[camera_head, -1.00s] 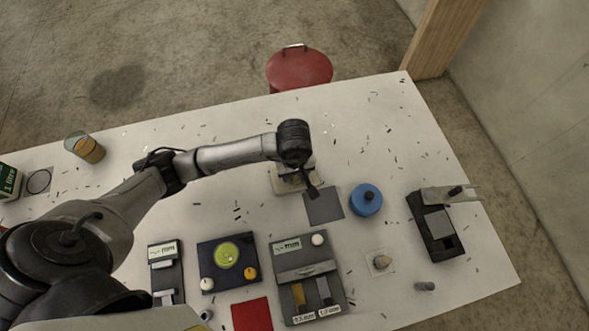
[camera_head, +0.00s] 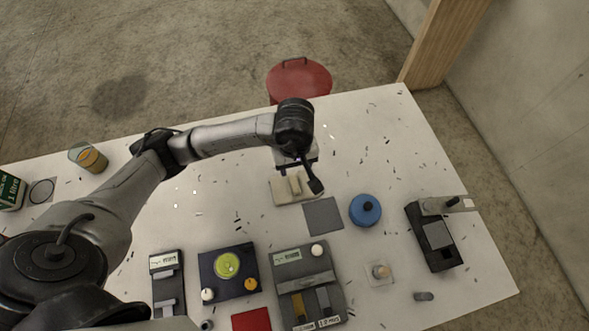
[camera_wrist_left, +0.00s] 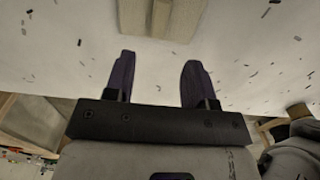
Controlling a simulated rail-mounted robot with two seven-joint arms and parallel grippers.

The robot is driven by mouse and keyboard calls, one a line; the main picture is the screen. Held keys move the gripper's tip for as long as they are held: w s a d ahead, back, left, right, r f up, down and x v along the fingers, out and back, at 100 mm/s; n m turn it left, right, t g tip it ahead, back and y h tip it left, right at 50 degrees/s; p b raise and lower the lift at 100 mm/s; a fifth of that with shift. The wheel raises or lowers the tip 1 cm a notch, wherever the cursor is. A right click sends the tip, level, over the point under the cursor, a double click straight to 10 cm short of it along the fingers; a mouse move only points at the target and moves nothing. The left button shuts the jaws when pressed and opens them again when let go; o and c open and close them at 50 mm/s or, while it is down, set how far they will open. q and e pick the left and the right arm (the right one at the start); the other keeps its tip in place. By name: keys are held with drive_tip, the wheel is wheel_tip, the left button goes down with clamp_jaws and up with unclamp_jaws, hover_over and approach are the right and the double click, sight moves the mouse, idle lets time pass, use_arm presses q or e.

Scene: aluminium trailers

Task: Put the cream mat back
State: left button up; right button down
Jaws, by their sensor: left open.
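The cream mat (camera_head: 281,195) is a flat pale piece with a raised bar on top. It lies on the white table just left of and behind a grey square (camera_head: 323,216). My left gripper (camera_wrist_left: 155,72) is open, with two dark fingers apart and nothing between them. In the left wrist view the mat (camera_wrist_left: 132,16) shows at the top edge, beyond the fingertips and apart from them. My right gripper is not in view.
A blue round container (camera_head: 365,210) stands right of the grey square. A dark device with a silver arm (camera_head: 437,238) is further right. The far right table is clear except for scattered slivers.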

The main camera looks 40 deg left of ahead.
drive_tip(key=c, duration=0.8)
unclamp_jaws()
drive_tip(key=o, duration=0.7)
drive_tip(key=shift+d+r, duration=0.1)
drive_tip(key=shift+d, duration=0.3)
